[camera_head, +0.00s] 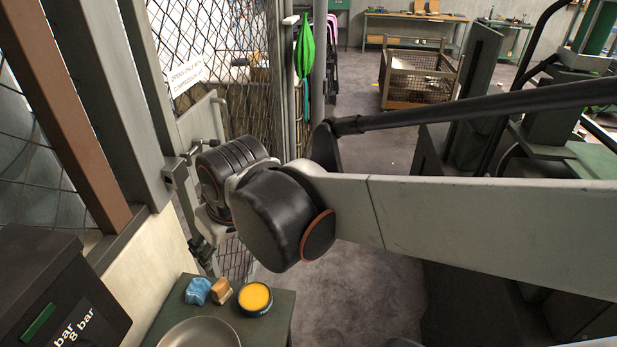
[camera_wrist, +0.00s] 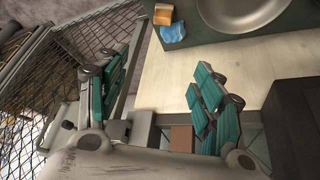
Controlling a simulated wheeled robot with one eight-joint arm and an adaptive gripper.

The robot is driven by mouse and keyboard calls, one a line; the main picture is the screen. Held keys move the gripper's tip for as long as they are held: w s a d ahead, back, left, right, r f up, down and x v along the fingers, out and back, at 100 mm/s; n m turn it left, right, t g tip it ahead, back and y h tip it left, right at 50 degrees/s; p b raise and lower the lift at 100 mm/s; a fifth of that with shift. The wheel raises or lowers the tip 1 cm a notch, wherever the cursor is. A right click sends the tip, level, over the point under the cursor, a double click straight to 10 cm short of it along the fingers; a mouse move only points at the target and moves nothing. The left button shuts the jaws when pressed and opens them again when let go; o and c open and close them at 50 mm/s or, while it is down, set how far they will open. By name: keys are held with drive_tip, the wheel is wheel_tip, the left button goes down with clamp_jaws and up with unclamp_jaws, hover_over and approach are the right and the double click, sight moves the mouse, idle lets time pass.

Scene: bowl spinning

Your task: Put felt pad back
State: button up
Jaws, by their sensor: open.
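No piece is clearly marked as the felt pad; a small tan-brown block (camera_head: 220,290) on the green table (camera_head: 275,312) may be it, but I cannot tell. It also shows at the top of the wrist view (camera_wrist: 163,14). A crumpled blue cloth (camera_head: 197,291) lies beside the block and shows in the wrist view (camera_wrist: 172,33). My gripper (camera_wrist: 160,72) has its teal-padded fingers spread wide with nothing between them. The block and cloth lie beyond the fingertips, apart from them. In the head view my arm hides much of the gripper.
A tin of yellow paste (camera_head: 255,298) and a metal bowl (camera_head: 200,335) stand on the same table. A wire-mesh gate (camera_head: 215,45) and grey post stand close to my arm. A dark box (camera_head: 55,290) stands at lower left. Open floor (camera_head: 365,290) lies right of the table.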

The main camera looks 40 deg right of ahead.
drive_tip(key=shift+s+r+m+t, duration=0.15)
drive_tip(key=shift+s+r+t, duration=0.2)
drive_tip(key=shift+s, duration=0.45)
drive_tip(key=shift+s+r+m+t, duration=0.1)
drive_tip(key=shift+s+r+t, duration=0.2)
drive_tip(key=shift+s, duration=0.5)
drive_tip(key=shift+s+r+m+t, duration=0.15)
drive_tip(key=shift+s+r+t, duration=0.2)
drive_tip(key=shift+s, duration=0.45)
